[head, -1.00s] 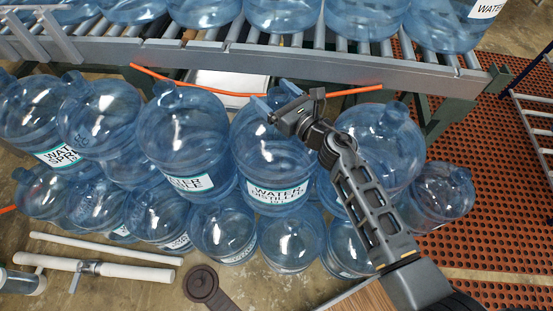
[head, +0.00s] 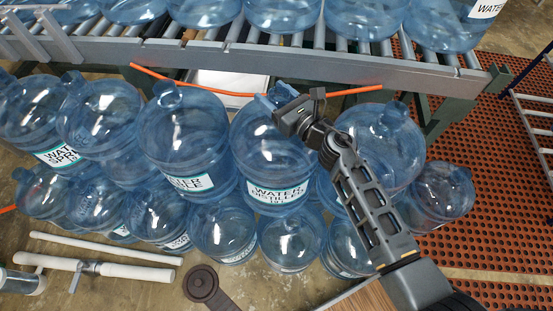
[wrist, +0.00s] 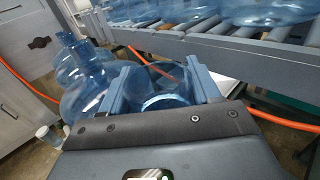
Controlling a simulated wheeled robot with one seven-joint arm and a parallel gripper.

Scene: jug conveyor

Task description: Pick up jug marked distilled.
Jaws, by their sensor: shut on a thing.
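The jug marked distilled (head: 268,155) is a large clear blue bottle with a white and teal label, standing upright in the row in front of the conveyor. My gripper (head: 272,97) is at its top, with its blue fingers shut on the jug's neck. In the wrist view, my gripper (wrist: 160,88) has one finger on each side of the round neck (wrist: 165,102). The fingers and palm hide part of the neck. The jug still appears to rest among its neighbours.
A neighbouring labelled jug (head: 183,135) stands close on the left and an unlabelled-looking jug (head: 385,140) on the right. Smaller jugs (head: 290,240) crowd the front. The conveyor (head: 300,64) with more jugs runs behind, and an orange hose (head: 345,92) passes near my gripper.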

